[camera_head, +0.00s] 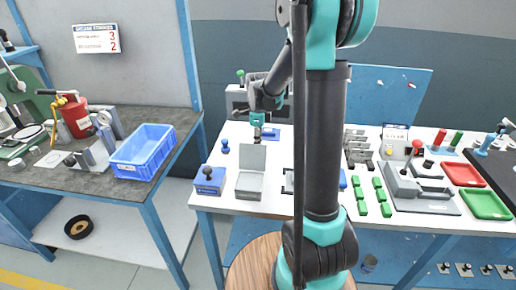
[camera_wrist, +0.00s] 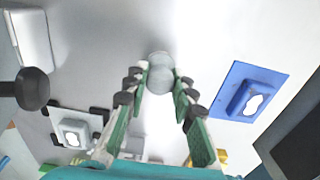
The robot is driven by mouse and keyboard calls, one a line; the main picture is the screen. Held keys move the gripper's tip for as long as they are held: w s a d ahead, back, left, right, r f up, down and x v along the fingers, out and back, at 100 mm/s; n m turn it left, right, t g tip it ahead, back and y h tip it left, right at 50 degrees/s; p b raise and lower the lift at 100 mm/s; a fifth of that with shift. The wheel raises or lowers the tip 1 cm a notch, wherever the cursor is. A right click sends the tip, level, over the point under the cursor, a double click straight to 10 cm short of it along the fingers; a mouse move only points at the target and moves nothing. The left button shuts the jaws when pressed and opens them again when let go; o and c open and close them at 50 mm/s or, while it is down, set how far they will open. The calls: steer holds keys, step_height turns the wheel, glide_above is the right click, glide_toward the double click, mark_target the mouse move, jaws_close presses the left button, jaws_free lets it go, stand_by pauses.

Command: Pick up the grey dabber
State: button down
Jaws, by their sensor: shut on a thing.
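The grey dabber (camera_wrist: 160,74) is a pale grey, rounded piece. In the wrist view it sits between the fingertips of my gripper (camera_wrist: 159,83), whose green-and-dark fingers are shut on it. In the head view my gripper (camera_head: 257,121) points down over the back left of the white bench, with a small grey part of the dabber (camera_head: 257,133) just below it. I cannot tell whether the dabber touches the bench.
A blue plate (camera_wrist: 245,92) lies right of the gripper in the wrist view. In the head view, a blue dabber (camera_head: 225,146), an open grey box (camera_head: 249,185) and a blue block (camera_head: 208,182) stand nearby. Green blocks (camera_head: 382,196) and trays (camera_head: 484,204) lie right.

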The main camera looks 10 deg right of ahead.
step_height(320, 180, up, 20)
stand_by(0.6)
steer(key=c, duration=1.8)
jaws_free()
steer(key=c, duration=0.5)
